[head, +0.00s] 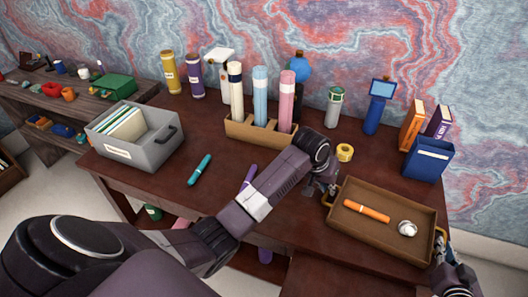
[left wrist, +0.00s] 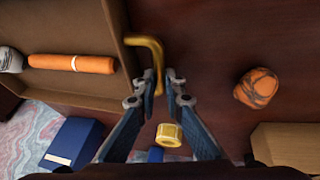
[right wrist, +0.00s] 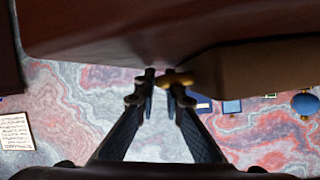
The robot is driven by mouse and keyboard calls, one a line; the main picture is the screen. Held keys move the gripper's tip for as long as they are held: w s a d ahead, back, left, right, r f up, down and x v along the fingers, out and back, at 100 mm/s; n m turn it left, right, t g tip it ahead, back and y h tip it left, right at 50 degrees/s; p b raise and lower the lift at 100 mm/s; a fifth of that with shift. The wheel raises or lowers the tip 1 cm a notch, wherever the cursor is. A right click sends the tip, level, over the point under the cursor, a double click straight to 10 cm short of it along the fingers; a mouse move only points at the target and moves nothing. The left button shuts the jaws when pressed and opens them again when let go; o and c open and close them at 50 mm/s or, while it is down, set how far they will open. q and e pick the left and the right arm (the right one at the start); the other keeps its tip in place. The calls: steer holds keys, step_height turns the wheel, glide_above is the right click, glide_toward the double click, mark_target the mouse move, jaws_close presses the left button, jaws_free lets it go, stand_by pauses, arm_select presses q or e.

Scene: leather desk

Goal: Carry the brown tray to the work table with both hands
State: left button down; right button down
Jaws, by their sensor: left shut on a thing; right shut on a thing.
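The brown tray (head: 372,231) is at the right end of the dark wooden desk, level. I cannot tell whether it touches the desktop. An orange tube with a pale band (head: 366,210) and a small silver object (head: 407,228) lie in it. My left gripper (head: 330,190) is shut on the left brass handle, which shows in the left wrist view (left wrist: 155,48). My right gripper (head: 441,258) is at the tray's right end, shut on the right handle, partly visible in the right wrist view (right wrist: 180,78).
A yellow tape roll (head: 345,152) and a blue box (head: 428,160) stand behind the tray. An orange dark-striped ball (left wrist: 257,88) lies near my left gripper. A tube rack (head: 250,132), a grey file box (head: 150,150) and a teal marker (head: 200,170) are left. A lower shelf (head: 75,103) stands far left.

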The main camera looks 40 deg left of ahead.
arm_select(q)
steer(key=c, duration=2)
jaws_free()
arm_select(e)
steer(key=c, duration=2)
jaws_free()
arm_select(q)
steer(key=shift+s, duration=0.1)
steer(key=shift+p, duration=0.3)
